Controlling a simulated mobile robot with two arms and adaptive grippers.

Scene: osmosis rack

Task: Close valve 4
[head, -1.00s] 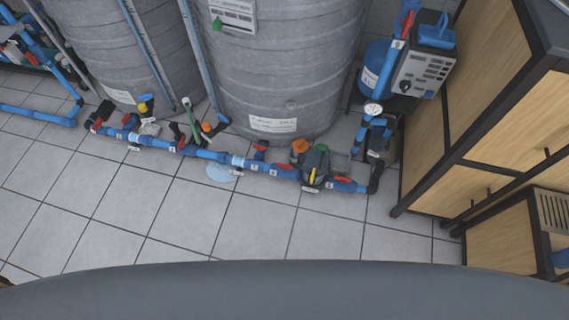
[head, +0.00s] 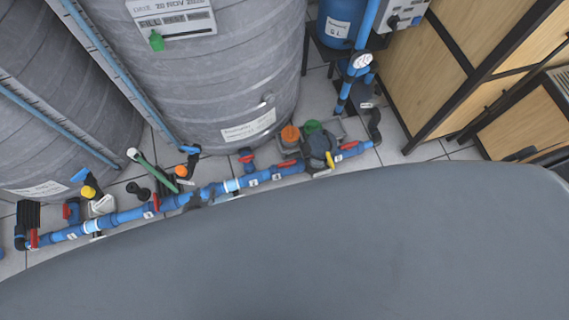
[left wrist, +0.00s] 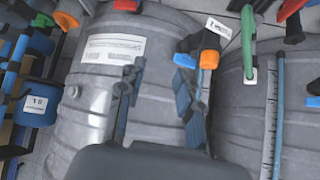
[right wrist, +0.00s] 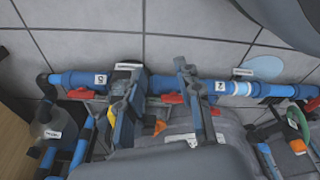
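A blue pipe run (head: 122,218) lies on the floor with red-handled valves, including one right of centre (head: 287,163), one nearer the right end (head: 347,146) and one further left (head: 155,202). The number tags are too small to tell surely which is valve 4. In the right wrist view, my open right gripper (right wrist: 158,92) frames a red valve handle (right wrist: 170,98) between its spread fingers; contact cannot be told. My left gripper (head: 202,199) shows small and dark by the pipe; in the left wrist view it is open (left wrist: 162,80) and empty, facing a grey tank.
Large ribbed grey tanks (head: 215,80) stand behind the pipe. A dark pump (head: 317,148) with a yellow handle sits along the run. A wooden cabinet (head: 480,60) is at right. Tiled floor (right wrist: 85,25) is clear beside the pipe, with a small puddle (right wrist: 262,67).

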